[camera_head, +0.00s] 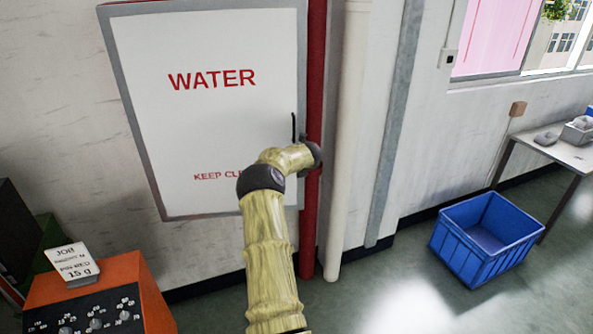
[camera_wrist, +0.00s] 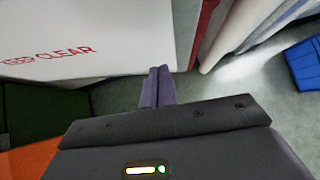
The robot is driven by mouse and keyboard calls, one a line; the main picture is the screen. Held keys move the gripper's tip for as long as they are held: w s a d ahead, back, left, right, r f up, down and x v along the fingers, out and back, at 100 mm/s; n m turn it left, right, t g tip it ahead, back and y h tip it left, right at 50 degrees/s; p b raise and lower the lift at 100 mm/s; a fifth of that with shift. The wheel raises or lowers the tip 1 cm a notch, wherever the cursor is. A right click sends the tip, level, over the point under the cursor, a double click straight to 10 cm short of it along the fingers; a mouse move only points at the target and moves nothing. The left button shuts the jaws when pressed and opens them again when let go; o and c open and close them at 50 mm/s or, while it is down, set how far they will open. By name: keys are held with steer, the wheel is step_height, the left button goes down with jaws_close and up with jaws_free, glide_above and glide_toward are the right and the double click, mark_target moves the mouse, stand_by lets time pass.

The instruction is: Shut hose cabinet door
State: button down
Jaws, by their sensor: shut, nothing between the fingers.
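The hose cabinet door (camera_head: 205,120) is a white panel with red lettering, WATER and KEEP CLEAR, in a grey frame on the wall. It looks flush or nearly flush with its frame; I cannot tell whether it is fully shut. My arm reaches up in front of the door's lower right corner and hides part of the lettering. In the wrist view the door (camera_wrist: 95,40) fills the upper left. My gripper (camera_wrist: 160,72) is shut and empty, its fingers together just off the door's lower edge.
A red pipe (camera_head: 309,225) and a cream pipe (camera_head: 345,150) run down the wall right of the cabinet. An orange machine (camera_head: 130,295) stands at lower left. A blue crate (camera_head: 485,240) sits on the floor at right, beside a table (camera_head: 570,152). Floor between is clear.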

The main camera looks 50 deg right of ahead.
steer(key=b+v, duration=0.2)
steer(key=v, duration=0.6)
steer(key=shift+w+a+b, duration=0.15)
steer(key=shift+a+b, duration=0.2)
steer(key=shift+a, duration=0.05)
steer(key=w+a+r+m+t, duration=0.1)
steer(key=w+a+r+m, duration=0.15)
steer(key=a+m, duration=0.8)
steer(key=w+a+r+m+t, duration=0.1)
steer(key=w+a+m, duration=0.2)
steer(key=a+m, duration=0.7)
steer(key=s+a+f+m+g+y, duration=0.15)
steer(key=s+a, duration=0.25)
steer(key=a, duration=0.7)
steer(key=s+a+f+m+g+y, duration=0.1)
steer(key=s+a+f+m+g, duration=0.15)
steer(key=a, duration=0.85)
steer(key=s+a+f+m+g+y, duration=0.2)
steer(key=s+a+f+m, duration=0.1)
steer(key=s+a, duration=1.1)
steer(key=shift+s+a+m+g+y, duration=0.2)
steer(key=shift+s+m+g+y, duration=0.15)
steer(key=shift+m, duration=0.3)
